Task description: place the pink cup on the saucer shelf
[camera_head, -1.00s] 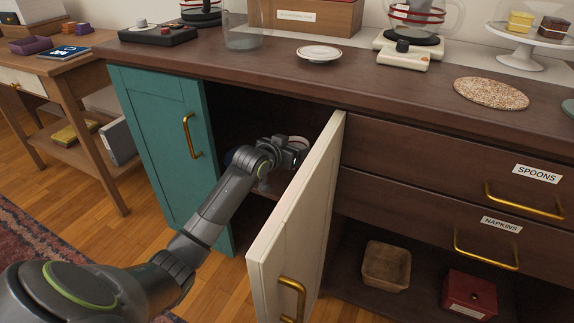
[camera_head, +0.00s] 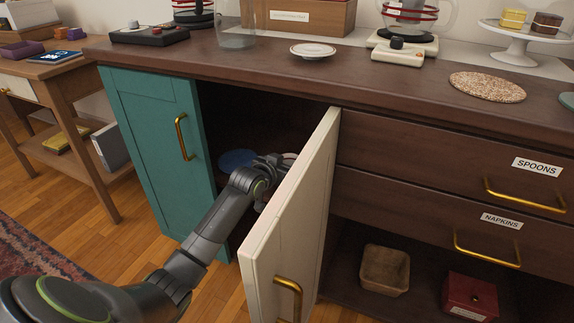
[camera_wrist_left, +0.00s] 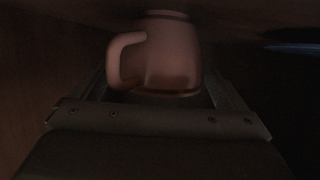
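The pink cup (camera_wrist_left: 172,52) shows dimly in the left wrist view, its handle on the left. It stands between the two fingers of my left gripper (camera_wrist_left: 158,85), which are spread wide on either side; contact is hard to judge in the dark. In the head view my left gripper (camera_head: 278,168) is inside the open cabinet, behind the cream door, which partly hides it. Only a pale bit of the cup shows there. A blue disc like a saucer (camera_head: 238,159) lies inside the cabinet, left of the gripper; its edge also shows in the wrist view (camera_wrist_left: 293,46). My right gripper is out of view.
The cream door (camera_head: 290,220) stands open close to the right of my left arm. The teal door (camera_head: 155,150) is at the left. A white plate (camera_head: 313,51) lies on the counter (camera_head: 400,95). A bowl (camera_head: 385,270) and a red box (camera_head: 469,294) sit low at the right.

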